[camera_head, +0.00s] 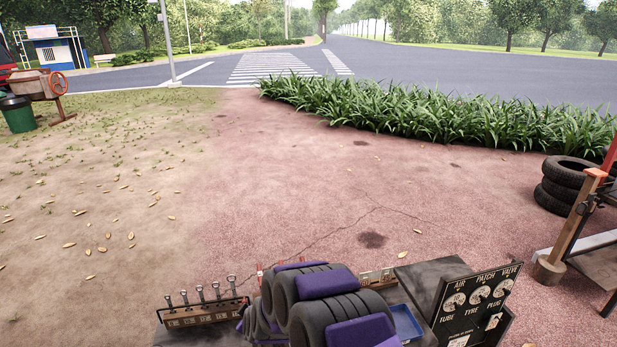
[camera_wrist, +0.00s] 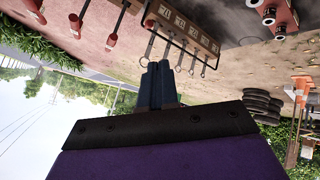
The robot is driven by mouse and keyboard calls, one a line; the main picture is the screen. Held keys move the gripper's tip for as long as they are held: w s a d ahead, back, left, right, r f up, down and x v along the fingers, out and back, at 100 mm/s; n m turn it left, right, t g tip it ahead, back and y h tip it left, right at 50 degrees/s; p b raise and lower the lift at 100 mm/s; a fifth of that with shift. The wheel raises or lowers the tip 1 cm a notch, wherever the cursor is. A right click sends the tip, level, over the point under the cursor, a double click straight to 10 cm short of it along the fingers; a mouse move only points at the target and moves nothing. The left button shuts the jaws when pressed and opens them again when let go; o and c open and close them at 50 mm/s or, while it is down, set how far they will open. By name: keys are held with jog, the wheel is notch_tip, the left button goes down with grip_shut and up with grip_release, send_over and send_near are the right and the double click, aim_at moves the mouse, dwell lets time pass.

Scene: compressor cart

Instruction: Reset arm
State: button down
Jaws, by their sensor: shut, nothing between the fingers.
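My gripper (camera_wrist: 160,68) shows in the wrist view, its two dark blue fingers side by side and shut, with nothing visible between them. The black plate and purple housing behind the fingers fill the lower part of that view. The wrist picture is upside down, with the sky at the bottom left. A wooden rack (camera_wrist: 190,30) with several ring-ended metal tools lies beyond the fingertips; I cannot tell whether the fingers touch a tool. In the head view my black and purple arm parts are at the bottom centre, and the fingers cannot be made out.
In the head view, a tool rack (camera_head: 203,312) stands left of my arm. Stacked tyres (camera_head: 563,184) and a wooden post (camera_head: 572,232) stand at far right. The ground ahead is open.

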jog(key=s+d+r+m+g+h, duration=0.1)
jog(key=s+d+r+m+g, duration=0.4)
jog(key=s+d+r, duration=1.15)
jog(key=s+d+r+m+g+h, duration=0.1)
jog(key=s+d, duration=0.3)
jog(key=s, duration=0.5)
jog(key=s+d+r+m+g+h, duration=0.1)
jog(key=s+d+m+g, duration=0.1)
jog(key=s+d, duration=0.3)
jog(key=s+d+r+m+g+h, duration=0.1)
jog(key=s+d+m, duration=0.3)
jog(key=s, duration=0.9)
jog(key=shift+d+r+g+b, duration=0.3)
jog(key=shift+d+r+g, duration=0.15)
jog(key=shift+d, duration=0.1)
jog(key=shift+s, duration=0.1)
